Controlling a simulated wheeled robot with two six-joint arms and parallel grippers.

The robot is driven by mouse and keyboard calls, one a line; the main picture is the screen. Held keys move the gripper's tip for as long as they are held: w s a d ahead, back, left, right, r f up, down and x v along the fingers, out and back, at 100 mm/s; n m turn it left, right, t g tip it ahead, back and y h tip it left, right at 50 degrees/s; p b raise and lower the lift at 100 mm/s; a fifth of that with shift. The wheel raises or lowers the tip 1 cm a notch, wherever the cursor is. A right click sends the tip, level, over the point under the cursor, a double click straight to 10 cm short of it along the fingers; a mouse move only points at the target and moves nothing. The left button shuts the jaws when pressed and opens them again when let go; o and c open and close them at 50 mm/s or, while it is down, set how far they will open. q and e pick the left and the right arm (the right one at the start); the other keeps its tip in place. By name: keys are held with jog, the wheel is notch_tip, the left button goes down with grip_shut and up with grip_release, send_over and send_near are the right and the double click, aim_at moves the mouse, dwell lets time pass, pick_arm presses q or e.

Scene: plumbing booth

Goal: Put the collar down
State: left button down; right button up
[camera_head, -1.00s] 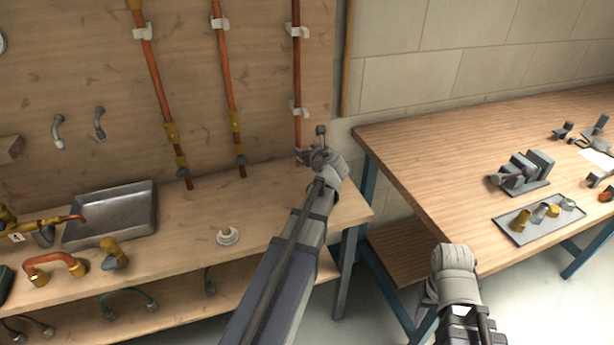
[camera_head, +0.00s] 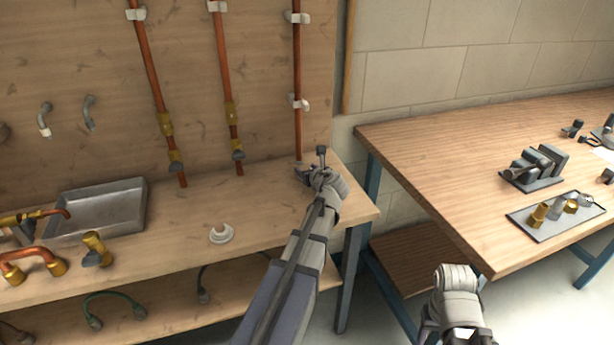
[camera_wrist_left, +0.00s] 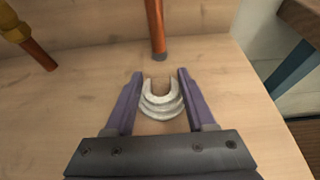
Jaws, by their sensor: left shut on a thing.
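The collar (camera_wrist_left: 163,103) is a pale, stepped, C-shaped piece between the two fingers of my left gripper (camera_wrist_left: 159,90) in the left wrist view. The gripper is shut on it, just in front of the lower end of a copper pipe (camera_wrist_left: 156,30). In the head view my left gripper (camera_head: 309,170) is low over the right end of the wooden bench (camera_head: 270,210), near the foot of the rightmost pipe (camera_head: 297,70). The collar cannot be made out there. I cannot tell whether it touches the bench. My right wrist shows at the bottom; its fingers cannot be made out.
A white round fitting (camera_head: 221,233) stands on the bench left of my left arm. A metal sink (camera_head: 100,208) and brass and copper fittings (camera_head: 35,262) lie farther left. A second table (camera_head: 430,150) with a vise (camera_head: 533,168) and a tray (camera_head: 540,230) stands right, across a gap.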

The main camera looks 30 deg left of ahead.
pick_arm(q)
jog(key=shift+r, duration=0.1)
jog(key=c, duration=0.7)
grip_release()
jog(key=shift+f, duration=0.2)
jog(key=o, duration=0.5)
jog(key=shift+r, duration=0.1)
jog(key=shift+r, duration=0.2)
jog(key=p+v, duration=0.4)
jog(key=v, duration=0.6)
jog(key=shift+s+d+r, duration=0.15)
jog(key=shift+s, duration=0.05)
jog(key=shift+s+d+r+p, duration=0.2)
jog(key=shift+s+d+p, duration=0.2)
jog(key=shift+d, duration=0.15)
